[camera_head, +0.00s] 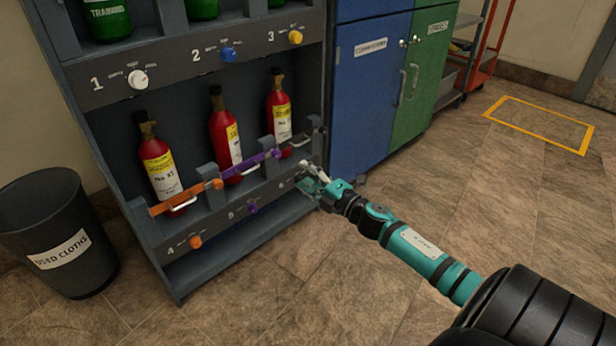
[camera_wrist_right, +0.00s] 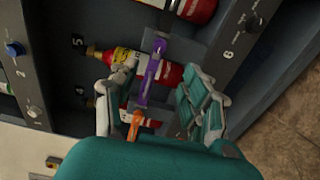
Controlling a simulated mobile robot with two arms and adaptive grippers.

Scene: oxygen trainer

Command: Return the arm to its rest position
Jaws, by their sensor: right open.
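My right arm comes in from the lower right in the head view. Its teal gripper (camera_head: 312,186) is in front of the lower right part of the grey rack (camera_head: 165,240), close to position 6. The right wrist view shows the gripper (camera_wrist_right: 165,100) with its fingers spread apart and nothing held between them. Beyond the fingers, a purple bar (camera_wrist_right: 150,72) and an orange bar (camera_wrist_right: 134,126) cross red cylinders. I cannot tell whether the gripper touches the rack. My left gripper is not in view.
Red cylinders stand behind an orange bar (camera_head: 187,199) and a purple bar (camera_head: 250,168) on the rack. A bin (camera_head: 75,262) stands left of the rack. Blue (camera_head: 368,90) and green (camera_head: 424,80) cabinets stand right of it. The tiled floor (camera_head: 480,190) at right is clear.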

